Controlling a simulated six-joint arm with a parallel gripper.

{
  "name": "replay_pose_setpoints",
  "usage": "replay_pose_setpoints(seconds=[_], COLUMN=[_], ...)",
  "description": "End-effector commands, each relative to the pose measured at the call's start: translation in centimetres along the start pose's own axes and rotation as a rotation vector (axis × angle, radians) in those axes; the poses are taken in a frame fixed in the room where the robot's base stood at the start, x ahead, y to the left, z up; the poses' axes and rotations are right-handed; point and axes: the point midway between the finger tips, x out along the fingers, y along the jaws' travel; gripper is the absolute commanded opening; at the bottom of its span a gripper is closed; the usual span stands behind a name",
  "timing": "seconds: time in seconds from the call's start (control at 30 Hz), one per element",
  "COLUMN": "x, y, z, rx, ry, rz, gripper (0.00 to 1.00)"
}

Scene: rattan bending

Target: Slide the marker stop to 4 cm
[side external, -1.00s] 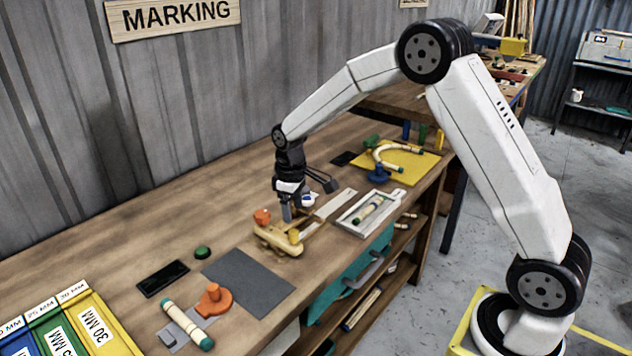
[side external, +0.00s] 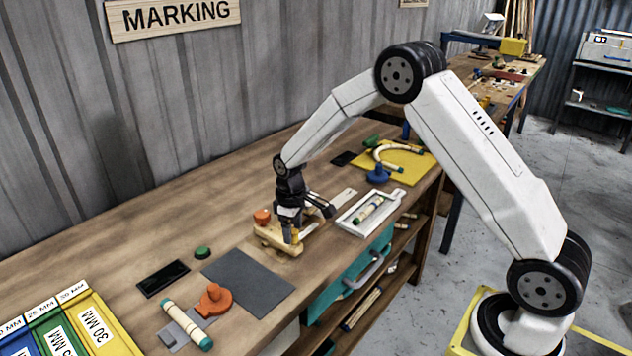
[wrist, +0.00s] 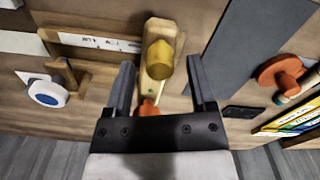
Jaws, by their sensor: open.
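The marking jig is a light wooden fixture (side external: 268,238) on the bench, with a printed scale strip (wrist: 98,41) at the upper left of the wrist view. A yellow round knob (wrist: 160,60) stands on its wooden crosspiece (wrist: 163,28); this looks like the marker stop. An orange knob (side external: 262,216) sits at the fixture's far end and shows partly in the wrist view (wrist: 148,108). My gripper (wrist: 161,62) is open, pointing down, with one finger on each side of the yellow knob and gaps visible. I cannot read the stop's position on the scale.
A blue-and-white round item (wrist: 47,93) and a small wooden upright (wrist: 69,76) lie left of the fixture in the wrist view. A grey mat (side external: 248,283) lies in front left. A white tray (side external: 345,222) holding a rattan piece stands right.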

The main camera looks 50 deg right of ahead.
Motion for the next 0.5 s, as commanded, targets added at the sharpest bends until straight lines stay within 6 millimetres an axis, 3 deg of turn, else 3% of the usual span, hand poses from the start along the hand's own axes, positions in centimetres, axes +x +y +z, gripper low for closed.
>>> replay_pose_setpoints(seconds=[0.2, 0.47, 0.5], x=[1.21, 1.30, 1.30], y=[0.00, 0.00, 0.00], z=[-0.01, -0.01, 0.00], rx=[0.000, 0.000, 0.000], ry=[0.001, 0.001, 0.001], rz=[0.000, 0.000, 0.000], gripper=[0.72, 0.72, 0.65])
